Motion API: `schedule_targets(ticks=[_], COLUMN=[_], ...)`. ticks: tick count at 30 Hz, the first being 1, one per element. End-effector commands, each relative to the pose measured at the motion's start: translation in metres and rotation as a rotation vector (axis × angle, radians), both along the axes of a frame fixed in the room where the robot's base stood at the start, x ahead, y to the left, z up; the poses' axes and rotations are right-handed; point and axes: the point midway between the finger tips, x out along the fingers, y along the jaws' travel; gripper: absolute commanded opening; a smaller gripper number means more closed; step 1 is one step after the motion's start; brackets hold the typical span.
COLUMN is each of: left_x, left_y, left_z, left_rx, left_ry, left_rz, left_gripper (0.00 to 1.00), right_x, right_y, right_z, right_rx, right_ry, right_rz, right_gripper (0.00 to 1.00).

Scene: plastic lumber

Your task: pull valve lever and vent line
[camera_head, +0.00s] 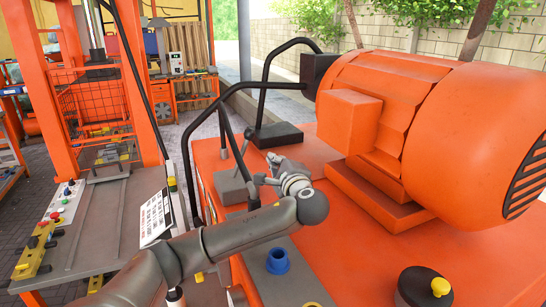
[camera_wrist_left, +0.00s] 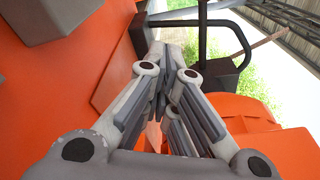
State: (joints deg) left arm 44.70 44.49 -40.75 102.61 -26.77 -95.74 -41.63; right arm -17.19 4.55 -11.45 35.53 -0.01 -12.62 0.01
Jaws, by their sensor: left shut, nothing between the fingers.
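My left gripper (camera_head: 268,171) is above the orange machine's top, close to the black bent bars and a thin dark lever-like rod (camera_head: 236,152). The rod rises from a grey block (camera_head: 229,188) on the machine. In the left wrist view the gripper (camera_wrist_left: 174,55) has its fingers closed together with nothing between them. Whether the fingertips touch the rod cannot be told. Which part is the valve lever, and where the vent line runs, is not clear. My right gripper is not in view.
A large orange motor (camera_head: 360,118) fills the right. Black bent handrails (camera_head: 283,86) stand at the machine's left edge. A blue cap (camera_head: 277,260) and a black knob with a yellow top (camera_head: 440,287) sit in front. A grey bench (camera_head: 100,225) with buttons is at left.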

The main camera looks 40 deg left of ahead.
Motion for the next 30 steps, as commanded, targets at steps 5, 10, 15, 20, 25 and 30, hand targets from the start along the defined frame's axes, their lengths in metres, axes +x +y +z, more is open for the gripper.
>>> schedule_targets(ticks=[5, 10, 15, 20, 25, 30], left_x=[0.017, 0.033, 0.047, 0.027, 0.015, 0.011], left_y=[0.027, 0.05, 0.07, 0.073, 0.075, 0.076], left_z=[0.003, 0.001, -0.001, 0.008, 0.012, 0.012], left_rx=[0.001, 0.001, 0.0, 0.002, 0.001, -0.001], left_ry=[0.002, 0.001, 0.001, 0.002, 0.001, -0.001], left_rz=[0.004, 0.004, 0.003, 0.0, 0.0, 0.0], left_gripper=[0.0, 0.0, 0.0, 0.0, 0.0, 0.0], right_x=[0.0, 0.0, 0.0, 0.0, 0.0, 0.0], right_y=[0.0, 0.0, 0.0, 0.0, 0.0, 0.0], right_z=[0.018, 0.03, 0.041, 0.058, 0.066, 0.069], right_rx=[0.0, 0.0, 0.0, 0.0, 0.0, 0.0], right_ry=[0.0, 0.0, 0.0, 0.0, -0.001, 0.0], right_rz=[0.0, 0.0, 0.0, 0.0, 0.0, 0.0], right_gripper=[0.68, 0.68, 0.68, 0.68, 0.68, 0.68])
